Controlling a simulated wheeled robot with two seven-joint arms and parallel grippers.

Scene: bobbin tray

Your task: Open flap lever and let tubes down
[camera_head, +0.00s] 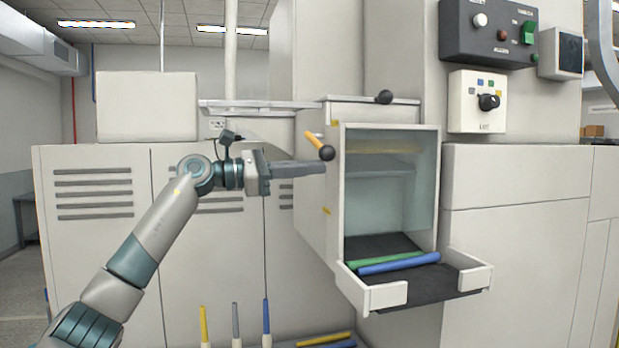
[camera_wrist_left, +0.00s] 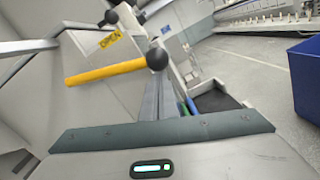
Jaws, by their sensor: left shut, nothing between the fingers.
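The flap lever (camera_head: 314,142) is a yellow bar with a black ball knob, on the left side of the bobbin box (camera_head: 437,190). It also shows in the left wrist view (camera_wrist_left: 105,72), beside a yellow OPEN label. My left gripper (camera_head: 322,168) is shut and empty, its fingertips just below the black knob; I cannot tell if they touch it. A green tube (camera_head: 385,268) and a blue tube (camera_head: 400,264) lie side by side in the dark-lined tray (camera_head: 478,280) at the bottom of the box. My right gripper is not in view.
A black ball knob (camera_head: 384,97) sits on top of the box. Yellow, grey and blue tubes (camera_head: 266,320) stand upright below, beside more lying tubes (camera_head: 325,340). A control panel (camera_head: 490,35) is at upper right. A blue bin (camera_wrist_left: 308,80) shows at right in the wrist view.

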